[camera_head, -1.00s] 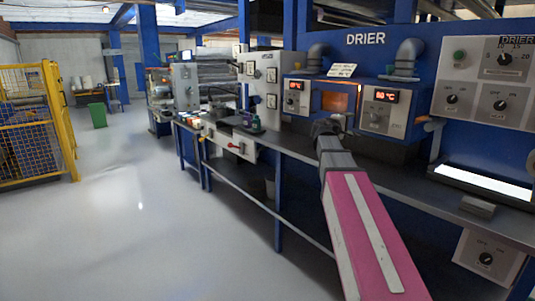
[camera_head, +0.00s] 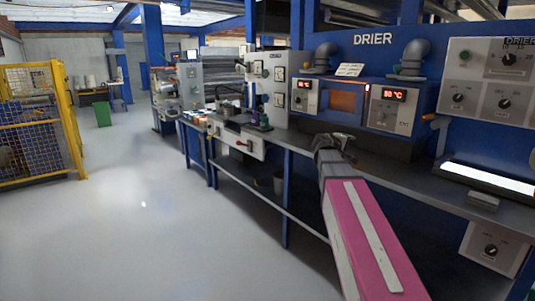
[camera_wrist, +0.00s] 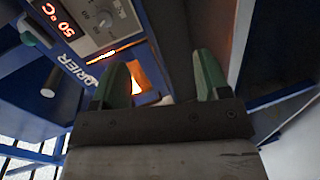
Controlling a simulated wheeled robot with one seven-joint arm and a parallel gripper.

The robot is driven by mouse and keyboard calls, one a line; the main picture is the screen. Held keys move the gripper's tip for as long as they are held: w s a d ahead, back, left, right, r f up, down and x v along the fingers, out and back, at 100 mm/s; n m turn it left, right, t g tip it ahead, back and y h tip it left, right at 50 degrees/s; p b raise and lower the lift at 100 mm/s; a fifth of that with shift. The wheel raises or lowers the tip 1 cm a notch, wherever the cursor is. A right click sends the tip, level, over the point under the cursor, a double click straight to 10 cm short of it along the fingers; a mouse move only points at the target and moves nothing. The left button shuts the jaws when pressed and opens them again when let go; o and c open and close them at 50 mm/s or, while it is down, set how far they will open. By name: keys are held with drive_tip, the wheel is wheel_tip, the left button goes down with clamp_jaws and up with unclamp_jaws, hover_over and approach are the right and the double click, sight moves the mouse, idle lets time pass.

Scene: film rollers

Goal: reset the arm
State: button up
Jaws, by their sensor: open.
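My arm reaches forward from the lower right in the head view, with a pink and white link. My gripper (camera_head: 338,140) is small at its far end, in front of the drier bench. In the wrist view my gripper (camera_wrist: 158,82) shows two green-tipped fingers spread apart with nothing between them. The drier's glowing window (camera_wrist: 140,78) shows behind and beside the left finger. The drier (camera_head: 347,99) stands behind my gripper in the head view, with red number displays on both sides of its window.
The grey bench (camera_head: 300,141) runs along the right, with several small items (camera_head: 195,117) at its far end. A lit white panel (camera_head: 487,182) lies on it at right. A yellow cage (camera_head: 70,120) stands at left. The floor between is clear.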

drive_tip(key=s+a+f+m+g+y, duration=0.1)
drive_tip(key=s+f+y, duration=0.15)
drive_tip(key=f, duration=0.45)
drive_tip(key=s+a+f+m+g+y, duration=0.1)
drive_tip(key=s+f, duration=0.2)
drive_tip(key=f, duration=0.5)
drive_tip(key=s+a+f+m+g+y, duration=0.2)
drive_tip(key=s+a+f, duration=0.4)
drive_tip(key=s+f, duration=0.4)
drive_tip(key=s+a+f+m+g+y, duration=0.2)
drive_tip(key=s+a+f+g+y, duration=0.3)
drive_tip(key=s+f, duration=0.5)
wheel_tip(320, 180, down, 4)
drive_tip(key=shift+a+r+y, duration=0.15)
drive_tip(key=shift+a+y, duration=0.7)
